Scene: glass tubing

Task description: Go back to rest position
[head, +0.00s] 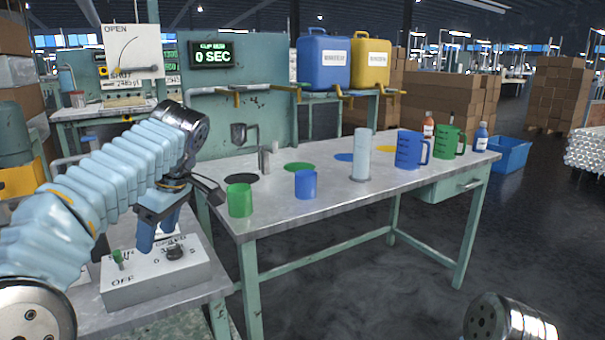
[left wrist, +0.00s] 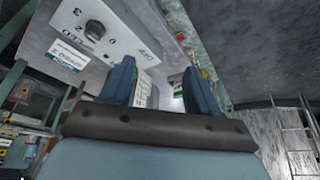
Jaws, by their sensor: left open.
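My left arm reaches in from the left of the head view, and its gripper (head: 160,238) hangs above the control box (head: 155,285) with its fingers pointing down. In the left wrist view the two blue fingers (left wrist: 160,88) stand apart with nothing between them. The control box also shows there (left wrist: 105,30), with its dial (left wrist: 94,28) to the left of the fingers. In the head view the dial (head: 175,252) is to the right of the fingers and a green switch (head: 118,258) to the left. Of my right arm only a metal link shows at bottom right; its gripper is out of view.
The workbench (head: 300,215) holds a green cup (head: 239,200), a blue cup (head: 306,184), a clear cylinder (head: 361,155), a blue jug (head: 409,150) and a green jug (head: 446,142). A display (head: 212,54) reads 0 SEC. The floor in front of the bench is clear.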

